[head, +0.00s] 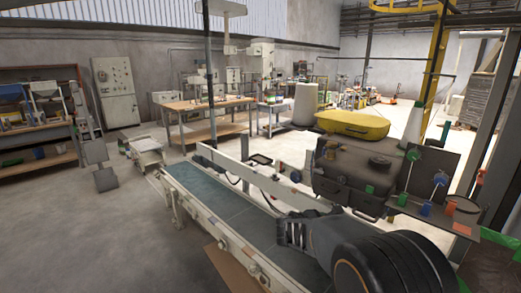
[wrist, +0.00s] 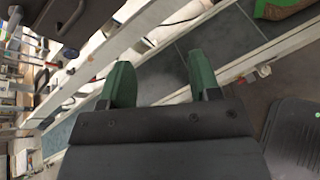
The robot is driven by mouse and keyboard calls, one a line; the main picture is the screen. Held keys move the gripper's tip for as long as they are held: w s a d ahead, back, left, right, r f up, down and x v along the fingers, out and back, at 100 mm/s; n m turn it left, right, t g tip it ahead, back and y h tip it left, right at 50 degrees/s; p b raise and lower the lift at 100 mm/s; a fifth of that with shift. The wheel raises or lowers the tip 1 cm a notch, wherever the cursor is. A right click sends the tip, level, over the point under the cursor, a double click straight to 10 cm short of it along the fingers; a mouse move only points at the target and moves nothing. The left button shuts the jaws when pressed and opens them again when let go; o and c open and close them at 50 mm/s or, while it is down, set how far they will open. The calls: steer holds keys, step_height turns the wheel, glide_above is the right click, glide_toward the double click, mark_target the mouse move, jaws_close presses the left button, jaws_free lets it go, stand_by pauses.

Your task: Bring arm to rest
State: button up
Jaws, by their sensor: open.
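My gripper (wrist: 160,70) shows in the wrist view with its two green fingertips apart and nothing between them. It is over the conveyor, with the dark belt (wrist: 168,75) and its pale side rail (wrist: 285,42) behind the fingers. In the head view the conveyor (head: 235,222) runs from the left middle to the lower right. Dark arm parts of mine cover its near right end. The fingertips cannot be made out clearly in the head view.
Workbenches (head: 205,105) stand behind. The concrete floor (head: 90,235) at left front is clear. A green item (wrist: 282,8) shows at the wrist view's top right.

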steer(key=s+a+f+m+g+y, duration=0.1)
steer(key=s+f+m+g+y, duration=0.1)
steer(key=s+m, duration=0.45)
steer(key=s+f+m+g+y, duration=0.2)
steer(key=s+m+g+y, duration=0.1)
steer(key=s+m, duration=0.3)
steer(key=s+a+r+m+y, duration=0.2)
steer(key=s+m+y, duration=0.1)
steer(key=s, duration=0.3)
steer(key=s+a+r+m+t+y, duration=0.1)
steer(key=s+a+r+m+y, duration=0.1)
steer(key=s+m, duration=0.3)
steer(key=shift+s+a+t+y, duration=0.3)
steer(key=shift+s+a+y, duration=0.1)
steer(key=shift+s+y, duration=0.2)
steer(key=shift+c, duration=0.2)
